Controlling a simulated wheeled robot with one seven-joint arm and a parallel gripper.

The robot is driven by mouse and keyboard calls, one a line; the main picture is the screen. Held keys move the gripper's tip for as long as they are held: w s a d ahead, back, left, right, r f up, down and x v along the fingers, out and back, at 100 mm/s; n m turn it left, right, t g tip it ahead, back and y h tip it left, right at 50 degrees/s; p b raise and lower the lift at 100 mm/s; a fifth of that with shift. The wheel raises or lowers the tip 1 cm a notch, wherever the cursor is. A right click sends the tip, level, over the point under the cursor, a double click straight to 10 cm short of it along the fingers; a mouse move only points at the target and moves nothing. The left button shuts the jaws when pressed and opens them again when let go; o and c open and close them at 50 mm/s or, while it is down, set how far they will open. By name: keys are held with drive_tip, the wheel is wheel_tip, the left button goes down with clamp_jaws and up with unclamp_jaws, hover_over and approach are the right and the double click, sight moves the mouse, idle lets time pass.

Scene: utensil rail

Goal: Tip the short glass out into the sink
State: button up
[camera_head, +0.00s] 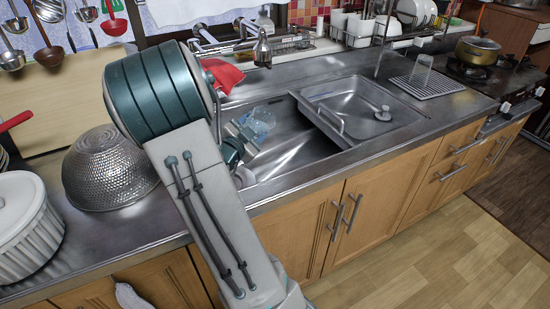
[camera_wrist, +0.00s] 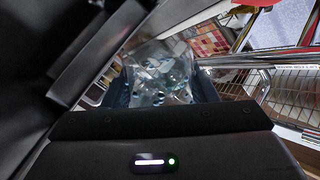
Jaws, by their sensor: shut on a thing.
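A clear short glass (camera_head: 262,120) shows over the left part of the steel sink (camera_head: 300,152), partly behind my arm. My gripper (camera_head: 243,137) is shut on it. In the wrist view the glass (camera_wrist: 160,75) sits between the two dark fingers of my gripper (camera_wrist: 160,92). The background there is slanted, so my wrist is rolled. The glass looks tilted in the head view; its exact angle and whether it holds anything are unclear.
A steel tray (camera_head: 322,122) covers the sink's right part. The faucet (camera_head: 262,48) stands behind the sink. A steel colander (camera_head: 108,172) and a white pot (camera_head: 22,225) stand left of my arm. Another clear glass (camera_head: 421,69) stands on a wire rack (camera_head: 440,85) at right.

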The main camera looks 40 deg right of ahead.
drive_tip(key=shift+s+f+m+b, duration=0.2)
drive_tip(key=shift+m+b, duration=0.1)
drive_tip(key=shift+b, duration=0.1)
drive_tip(key=shift+w+f+m+b, duration=0.1)
drive_tip(key=shift+f+m+b, duration=0.15)
drive_tip(key=shift+m+b, duration=0.7)
drive_tip(key=shift+w+f+m+b, duration=0.1)
drive_tip(key=shift+f+m+b, duration=0.1)
drive_tip(key=shift+m+b, duration=0.7)
drive_tip(key=shift+s+r+m+b, duration=0.15)
drive_tip(key=shift+r+m+b, duration=0.35)
drive_tip(key=shift+m+b, duration=0.7)
drive_tip(key=shift+s+r+m+b, duration=0.15)
drive_tip(key=shift+r+m+b, duration=0.45)
drive_tip(key=shift+b, duration=0.95)
drive_tip(key=shift+d+f+m+b, duration=0.15)
drive_tip(key=shift+m+b, duration=0.1)
drive_tip(key=shift+b, duration=0.15)
drive_tip(key=shift+s, duration=0.1)
drive_tip(key=shift+m+b, duration=0.3)
drive_tip(key=shift+b, duration=0.4)
